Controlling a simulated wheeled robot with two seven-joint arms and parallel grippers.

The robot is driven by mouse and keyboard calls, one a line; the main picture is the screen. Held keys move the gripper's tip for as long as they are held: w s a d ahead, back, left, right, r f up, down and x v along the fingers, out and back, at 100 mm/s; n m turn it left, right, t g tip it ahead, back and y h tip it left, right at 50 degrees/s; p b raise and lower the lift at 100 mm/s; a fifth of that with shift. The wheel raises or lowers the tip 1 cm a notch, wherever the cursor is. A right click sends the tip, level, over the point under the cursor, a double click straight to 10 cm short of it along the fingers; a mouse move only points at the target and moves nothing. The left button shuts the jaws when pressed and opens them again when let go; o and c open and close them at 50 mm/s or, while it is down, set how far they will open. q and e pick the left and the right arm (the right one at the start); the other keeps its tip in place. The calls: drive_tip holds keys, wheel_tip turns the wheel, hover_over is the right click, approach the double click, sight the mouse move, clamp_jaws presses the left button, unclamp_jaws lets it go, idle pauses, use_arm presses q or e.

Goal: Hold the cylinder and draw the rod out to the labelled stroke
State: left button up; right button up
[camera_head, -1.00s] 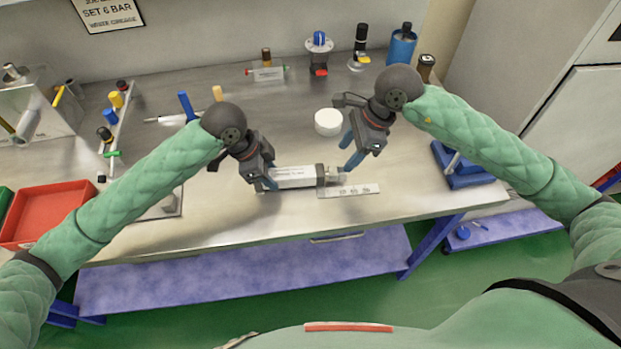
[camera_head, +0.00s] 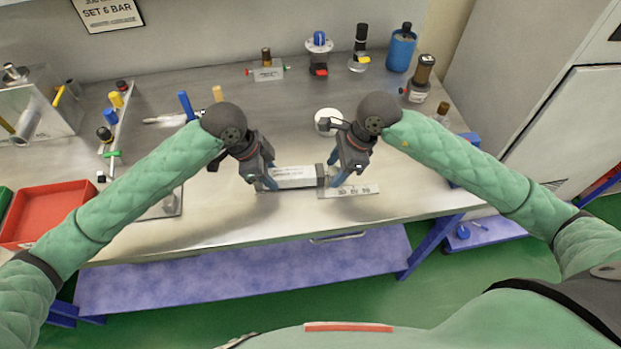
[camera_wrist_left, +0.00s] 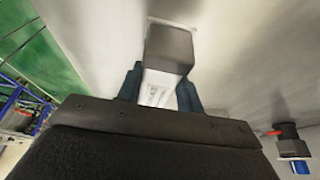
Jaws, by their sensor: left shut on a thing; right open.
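The cylinder (camera_head: 294,177) is a pale box-like body with a dark end cap, lying near the front of the steel bench. My left gripper (camera_head: 268,184) is shut on its left part; the left wrist view also shows the cylinder (camera_wrist_left: 160,88) between the fingers. My right gripper (camera_head: 339,176) is open at the cylinder's right end, its fingers around where the rod comes out. The rod is hidden by those fingers in the head view. A flat stroke scale (camera_head: 362,190) with printed marks lies just in front of the right gripper.
A white round pot (camera_head: 324,120) stands behind my right gripper. A red tray (camera_head: 38,215) is at the left. Several fittings and a blue bottle (camera_head: 401,50) stand along the back. A blue block (camera_head: 466,150) lies at the right. The bench front is mostly clear.

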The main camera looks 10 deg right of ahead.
use_arm(q)
drive_tip(key=shift+f, duration=0.1)
use_arm(e)
drive_tip(key=c, duration=1.1)
drive_tip(key=shift+d, duration=1.55)
drive_tip(key=o, duration=1.1)
drive_tip(key=v, duration=0.6)
drive_tip(key=v, duration=1.2)
